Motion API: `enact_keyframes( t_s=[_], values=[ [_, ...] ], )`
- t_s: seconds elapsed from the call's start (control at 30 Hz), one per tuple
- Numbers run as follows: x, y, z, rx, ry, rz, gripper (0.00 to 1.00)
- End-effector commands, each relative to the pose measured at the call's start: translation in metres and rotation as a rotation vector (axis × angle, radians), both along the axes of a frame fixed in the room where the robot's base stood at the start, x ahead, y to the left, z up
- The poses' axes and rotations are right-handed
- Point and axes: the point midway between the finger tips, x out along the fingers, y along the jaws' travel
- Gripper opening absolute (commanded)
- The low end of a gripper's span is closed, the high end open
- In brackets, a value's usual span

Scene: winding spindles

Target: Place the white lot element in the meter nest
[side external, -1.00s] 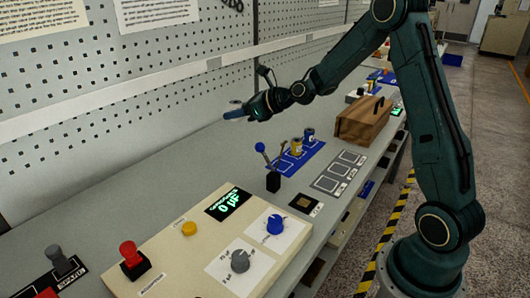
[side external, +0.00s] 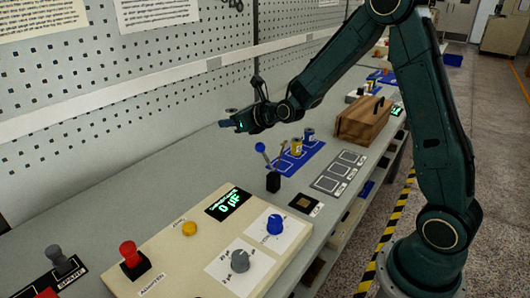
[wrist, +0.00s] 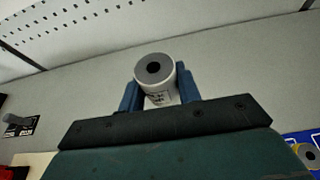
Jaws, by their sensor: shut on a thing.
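My gripper (side external: 226,123) is above the bench at the back, near the pegboard. In the wrist view its blue fingers (wrist: 159,92) are shut on a white element (wrist: 161,95), a short cylinder with a grey end face, a dark central hole and small dark print. In the side view the element is mostly hidden, with only a grey end (side external: 232,110) showing above the fingers. A small black plate with a brown square (side external: 305,204) lies beside the meter panel (side external: 190,240); I cannot tell for sure that it is the meter nest. The panel's display (side external: 229,204) reads 0 µF.
A blue mat (side external: 312,158) holds a yellow spool (side external: 296,147) and a blue spool (side external: 309,135). A blue-knobbed lever (side external: 260,147) stands in front. A grey tray (side external: 339,170) and wooden box (side external: 362,120) are to the right. The bench at back left is clear.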

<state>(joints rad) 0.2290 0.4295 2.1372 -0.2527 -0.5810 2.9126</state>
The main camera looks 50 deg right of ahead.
Motion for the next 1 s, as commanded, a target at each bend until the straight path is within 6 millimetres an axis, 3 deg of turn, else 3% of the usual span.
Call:
enact_keyframes(
  t_s=[0.53,1.0],
  values=[
    [0.005,-0.002,0.002,0.000,-0.001,0.009,0.07],
    [0.052,-0.015,0.023,0.000,-0.001,0.093,0.07]
  ],
)
